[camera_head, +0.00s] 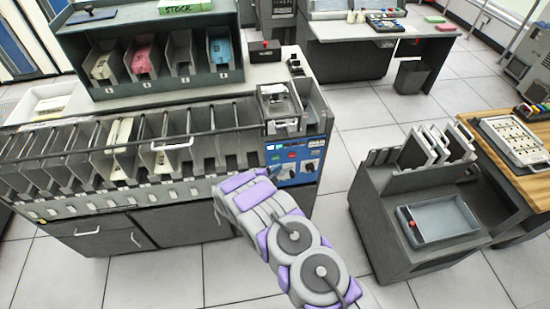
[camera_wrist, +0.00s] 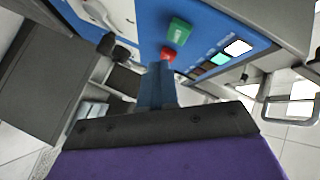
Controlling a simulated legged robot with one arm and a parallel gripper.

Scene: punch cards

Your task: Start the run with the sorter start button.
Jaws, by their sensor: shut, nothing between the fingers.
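The sorter (camera_head: 165,190) is a long dark machine with a row of card pockets, at the left in the head view. Its blue control panel (camera_head: 313,152) is at its right end, and the panel also fills the top of the wrist view (camera_wrist: 208,22). On it, the wrist view shows a green button (camera_wrist: 178,31) with a pale marking, and a red button (camera_wrist: 167,54) beside it. My gripper (camera_wrist: 160,70) is shut and empty, its tip close to the red button in the picture. I cannot tell whether it touches. In the head view my arm hides the fingers.
A grey cart with a blue-grey tray (camera_head: 440,222) stands right of my arm. A wooden table (camera_head: 530,180) is at the far right. A bin (camera_head: 410,77) stands by the back desk. Tiled floor (camera_head: 345,140) is clear between the sorter and cart.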

